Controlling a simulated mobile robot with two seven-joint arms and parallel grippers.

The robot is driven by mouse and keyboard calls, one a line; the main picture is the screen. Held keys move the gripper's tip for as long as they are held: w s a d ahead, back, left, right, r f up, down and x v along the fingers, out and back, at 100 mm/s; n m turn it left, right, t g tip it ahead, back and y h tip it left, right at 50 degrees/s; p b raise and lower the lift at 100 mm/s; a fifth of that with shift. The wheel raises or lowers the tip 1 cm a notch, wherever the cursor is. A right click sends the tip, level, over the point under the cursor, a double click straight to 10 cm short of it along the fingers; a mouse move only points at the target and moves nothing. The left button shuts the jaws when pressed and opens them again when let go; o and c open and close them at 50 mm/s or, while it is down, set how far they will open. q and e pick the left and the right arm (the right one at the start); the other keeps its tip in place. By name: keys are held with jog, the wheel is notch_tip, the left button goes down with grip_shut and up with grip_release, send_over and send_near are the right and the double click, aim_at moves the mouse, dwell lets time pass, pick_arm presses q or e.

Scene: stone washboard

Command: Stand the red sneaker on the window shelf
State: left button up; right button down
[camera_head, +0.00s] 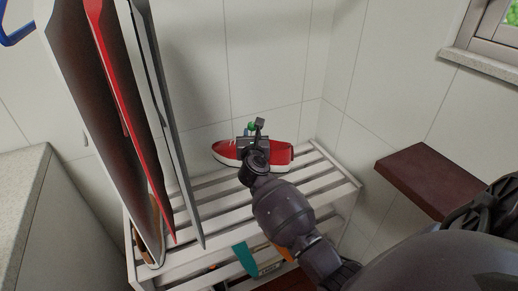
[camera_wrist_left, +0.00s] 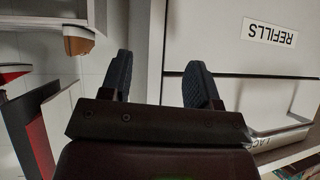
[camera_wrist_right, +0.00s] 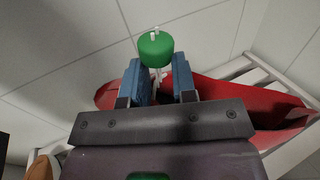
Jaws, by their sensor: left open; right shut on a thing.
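The red sneaker (camera_head: 281,153), with a white sole, sits lengthwise on the top of a white slatted rack (camera_head: 222,208), close to the tiled wall. In the right wrist view, red sneaker parts (camera_wrist_right: 250,97) show on both sides of the fingers (camera_wrist_right: 160,85), with a green toggle (camera_wrist_right: 155,46) just beyond the fingertips. My left gripper (camera_wrist_left: 155,85) is open and empty, facing white fronts. A dark red-brown wall shelf (camera_head: 430,178) is at the right, below the window sill (camera_head: 490,62).
Tall upright panels, one red (camera_head: 125,110), stand over the rack's left part. A brown shoe (camera_head: 157,230) is behind them. A teal item (camera_head: 245,258) is low on the rack. The visible wall shelf top is clear. A "REFILLS" label (camera_wrist_left: 270,32) marks a white front.

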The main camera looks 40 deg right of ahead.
notch_tip(320, 180, up, 4)
jog(key=shift+f+p, duration=0.2)
jog(key=shift+p, duration=0.25)
jog(key=shift+r+p, duration=0.3)
jog(key=shift+r, duration=0.3)
notch_tip(320, 180, up, 8)
jog(key=p, duration=0.3)
send_over(252, 125)
jog(key=shift+s+a+m+t+h, duration=0.15)
jog(key=shift+s+m+t+h, duration=0.05)
jog(key=shift+m+t+h, duration=0.1)
pick_arm(q)
jog(key=shift+t, duration=0.3)
jog(key=shift+s+a+r, duration=0.1)
jog(key=shift+r, duration=1)
jog(key=shift+a+r, duration=0.1)
jog(key=shift+r, duration=0.95)
pick_arm(e)
jog(key=shift+r, duration=0.1)
pick_arm(q)
jog(key=shift+c, duration=0.3)
